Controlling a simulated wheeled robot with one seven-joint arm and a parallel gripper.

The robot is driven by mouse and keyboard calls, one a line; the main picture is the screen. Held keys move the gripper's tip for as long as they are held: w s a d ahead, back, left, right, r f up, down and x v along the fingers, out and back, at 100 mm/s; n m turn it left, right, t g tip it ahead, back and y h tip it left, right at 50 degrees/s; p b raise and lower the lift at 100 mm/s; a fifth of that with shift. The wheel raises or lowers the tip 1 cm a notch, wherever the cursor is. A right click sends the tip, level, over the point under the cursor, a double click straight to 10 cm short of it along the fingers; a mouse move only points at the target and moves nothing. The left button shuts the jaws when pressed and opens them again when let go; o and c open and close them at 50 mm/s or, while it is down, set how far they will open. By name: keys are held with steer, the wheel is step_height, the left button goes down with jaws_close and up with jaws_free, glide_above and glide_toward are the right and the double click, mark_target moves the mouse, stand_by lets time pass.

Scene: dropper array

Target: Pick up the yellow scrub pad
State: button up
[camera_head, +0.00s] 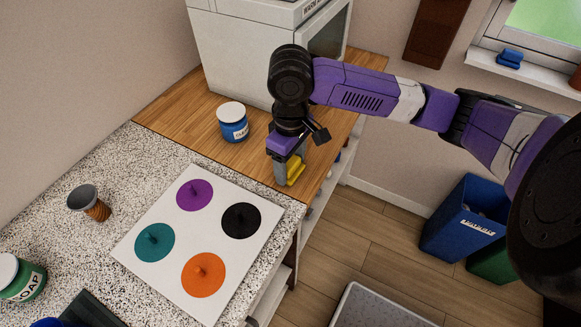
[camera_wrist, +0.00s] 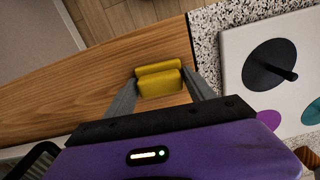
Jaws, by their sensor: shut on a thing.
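The yellow scrub pad (camera_head: 295,171) is at the front edge of the wooden counter, partly hidden by my gripper in the head view. In the wrist view the yellow scrub pad (camera_wrist: 159,79) sits between my two grey fingers, which touch its two ends. My gripper (camera_head: 285,172) points down and is shut on the pad; it also shows in the wrist view (camera_wrist: 160,82). The pad is at or just above the wood; I cannot tell whether it touches it.
A blue jar with a white lid (camera_head: 233,122) stands left of my gripper. A white board (camera_head: 152,190) with coloured discs and pegs lies on the speckled counter (camera_head: 110,165). A white appliance (camera_head: 240,55) stands behind. The floor (camera_head: 365,225) drops away at right.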

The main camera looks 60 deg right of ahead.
mark_target(290, 163)
steer(key=shift+r, duration=0.15)
steer(key=shift+c, duration=0.3)
step_height(290, 163, up, 20)
steer(key=p, duration=0.1)
